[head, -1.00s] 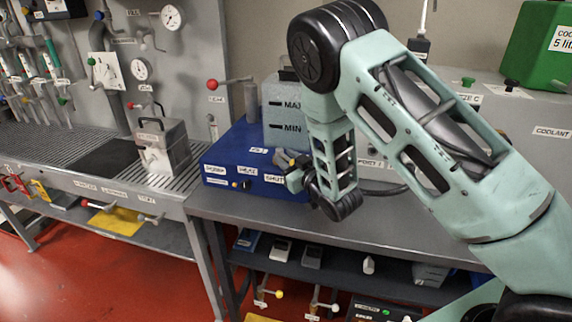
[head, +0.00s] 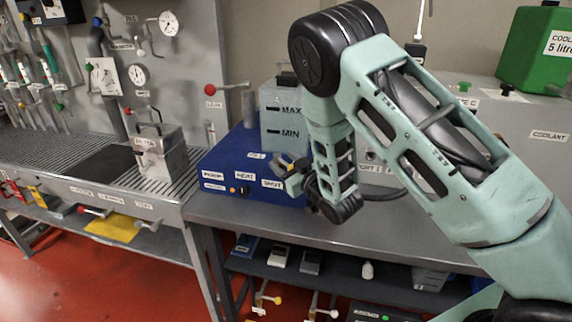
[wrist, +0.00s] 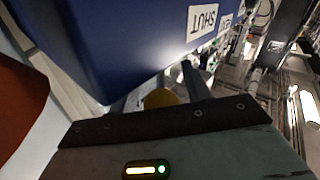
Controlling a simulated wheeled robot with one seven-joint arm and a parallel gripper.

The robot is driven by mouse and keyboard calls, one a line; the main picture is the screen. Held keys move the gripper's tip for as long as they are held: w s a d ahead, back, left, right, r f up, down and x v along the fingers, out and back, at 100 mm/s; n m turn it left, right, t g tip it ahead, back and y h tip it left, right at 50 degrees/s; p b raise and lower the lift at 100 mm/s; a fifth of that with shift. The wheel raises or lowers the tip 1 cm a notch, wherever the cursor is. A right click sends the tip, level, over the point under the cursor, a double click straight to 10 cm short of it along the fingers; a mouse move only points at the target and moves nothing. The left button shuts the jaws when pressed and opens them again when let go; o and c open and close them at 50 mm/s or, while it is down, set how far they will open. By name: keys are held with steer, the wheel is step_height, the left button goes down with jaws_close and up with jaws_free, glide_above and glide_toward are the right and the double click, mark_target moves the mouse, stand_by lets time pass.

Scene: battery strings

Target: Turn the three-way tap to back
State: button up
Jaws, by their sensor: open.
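The blue unit (head: 225,160) stands on the bench, with labels reading HEAT and SHUT on its front. My gripper (head: 290,172) is at the right part of this unit, close to the SHUT label (head: 272,183). In the wrist view the SHUT label (wrist: 202,20) is upside down on the blue face. A yellow rounded part (wrist: 160,98) shows between the open fingers of my gripper (wrist: 162,90); contact cannot be told. It may be the three-way tap's handle, but its shape and pointing direction are mostly hidden.
A translucent tank (head: 283,118) marked MAX and MIN stands on the unit. A metal box with a handle (head: 165,155) is on the grated bench to the left. A red-knobbed lever (head: 211,90) sticks out behind. The grey bench top (head: 260,212) is clear in front.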

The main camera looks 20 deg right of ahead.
step_height(320, 180, up, 10)
steer(key=shift+f+b, duration=0.1)
steer(key=shift+b, duration=0.6)
